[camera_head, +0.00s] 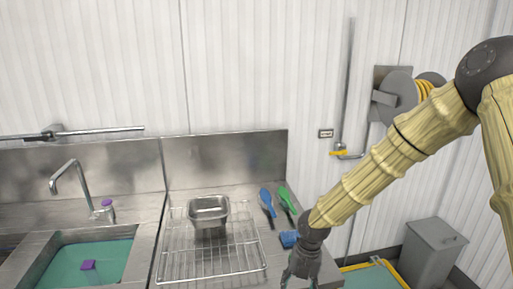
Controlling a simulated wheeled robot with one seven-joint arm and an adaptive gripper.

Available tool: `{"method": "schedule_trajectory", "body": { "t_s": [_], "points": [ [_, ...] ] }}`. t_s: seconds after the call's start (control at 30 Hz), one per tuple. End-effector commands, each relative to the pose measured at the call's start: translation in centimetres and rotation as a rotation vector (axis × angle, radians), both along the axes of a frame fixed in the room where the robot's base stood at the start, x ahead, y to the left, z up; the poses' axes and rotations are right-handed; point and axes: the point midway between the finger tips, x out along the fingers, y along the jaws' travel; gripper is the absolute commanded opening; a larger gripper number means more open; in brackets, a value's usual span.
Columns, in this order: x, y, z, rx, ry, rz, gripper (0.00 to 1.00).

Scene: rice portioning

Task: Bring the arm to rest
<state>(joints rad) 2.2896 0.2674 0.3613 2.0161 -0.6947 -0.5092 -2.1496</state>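My gripper (299,280) hangs at the bottom of the head view, pointing down beside the right edge of the steel counter (190,203). Its lower end is cut by the frame edge, and its fingers are too small and cropped to tell whether they are open or shut. My arm comes in from the right and slopes down to it. No object can be made out in the gripper.
A wire rack (213,261) holds a steel pan (209,209). A blue scoop (267,201), green utensil (287,200) and blue item (289,239) lie near my gripper. A sink (85,262) is left; a grey bin (432,252) and hose reel (394,97) are right.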

Motion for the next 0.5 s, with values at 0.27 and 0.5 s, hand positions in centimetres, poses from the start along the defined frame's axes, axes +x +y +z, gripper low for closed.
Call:
{"method": "schedule_trajectory", "body": {
  "t_s": [0.27, 0.5],
  "points": [
    [-6.6, 0.8, -8.9, 0.039, 0.138, -0.525, 0.58],
    [-12.6, 0.5, -15.5, 0.024, 0.251, -1.051, 0.58]
  ]
}}
